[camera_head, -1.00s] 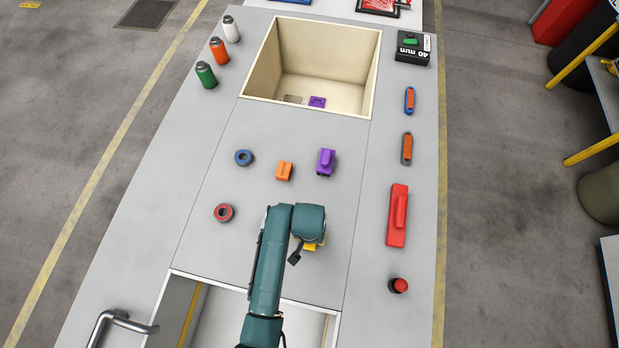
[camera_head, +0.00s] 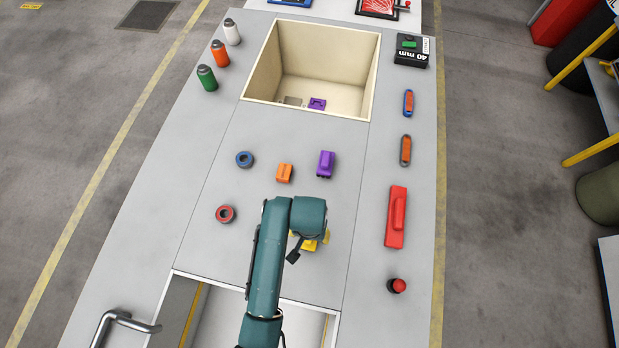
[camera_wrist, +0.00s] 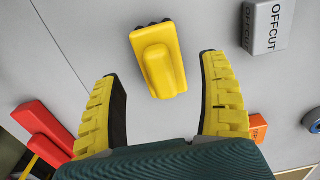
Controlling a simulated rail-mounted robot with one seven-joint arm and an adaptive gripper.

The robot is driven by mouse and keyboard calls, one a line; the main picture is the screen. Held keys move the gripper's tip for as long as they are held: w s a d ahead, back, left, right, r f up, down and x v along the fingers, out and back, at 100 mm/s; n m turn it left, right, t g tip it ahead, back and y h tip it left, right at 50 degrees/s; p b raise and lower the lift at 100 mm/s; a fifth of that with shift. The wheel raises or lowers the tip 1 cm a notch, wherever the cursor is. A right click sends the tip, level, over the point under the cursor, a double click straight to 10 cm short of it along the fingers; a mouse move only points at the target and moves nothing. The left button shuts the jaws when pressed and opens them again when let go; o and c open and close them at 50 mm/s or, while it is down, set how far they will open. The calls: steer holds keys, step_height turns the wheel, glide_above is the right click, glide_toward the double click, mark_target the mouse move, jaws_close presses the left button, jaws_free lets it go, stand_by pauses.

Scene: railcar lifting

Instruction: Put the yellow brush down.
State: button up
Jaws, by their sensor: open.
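The yellow brush (camera_wrist: 158,60) lies on the grey worktop in the wrist view, its raised handle facing up and dark bristles showing at its far end. My gripper (camera_wrist: 160,72) is open, with a yellow-and-black finger to each side of the brush's near end. Clear gaps show between the brush and both fingers, and nothing is held. In the head view my wrist covers most of this spot. Some yellow (camera_head: 309,244) shows under it, and I cannot tell brush from fingers there.
A grey OFFCUT block (camera_wrist: 266,27) lies near the brush. An orange block (camera_head: 284,173), a purple brush-shaped block (camera_head: 325,163), a blue ring (camera_head: 244,159) and a red ring (camera_head: 225,214) lie ahead. A red block (camera_head: 396,217) is to the right. An open bin (camera_head: 262,58) is at the back.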

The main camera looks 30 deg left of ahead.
step_height(320, 180, up, 6)
steer(key=shift+r+p, duration=0.15)
steer(key=shift+p, duration=0.15)
steer(key=w+d+r+m+t+y, duration=0.1)
steer(key=w+d+r+t, duration=0.1)
steer(key=w+r+t, duration=0.45)
steer(key=w+d+r+t, duration=0.15)
steer(key=w+r, duration=0.25)
steer(key=r, duration=0.6)
steer(key=w+d+r+m+t+y, duration=0.1)
steer(key=w+d+r+t, duration=0.15)
steer(key=w+r, duration=0.4)
steer(key=s+d+r+t, duration=0.3)
steer(key=r+t, duration=0.1)
steer(key=r, duration=0.6)
steer(key=s+d+r+m+t+h, duration=0.1)
steer(key=s+d+r+t, duration=0.2)
steer(key=r, duration=0.7)
steer(key=s+d+r+m+t+h, duration=0.1)
steer(key=s+d+r+t, duration=0.2)
steer(key=r, duration=0.8)
steer(key=shift+s+d+t, duration=0.25)
steer(key=shift+d+t, duration=0.6)
steer(key=shift+d, duration=0.05)
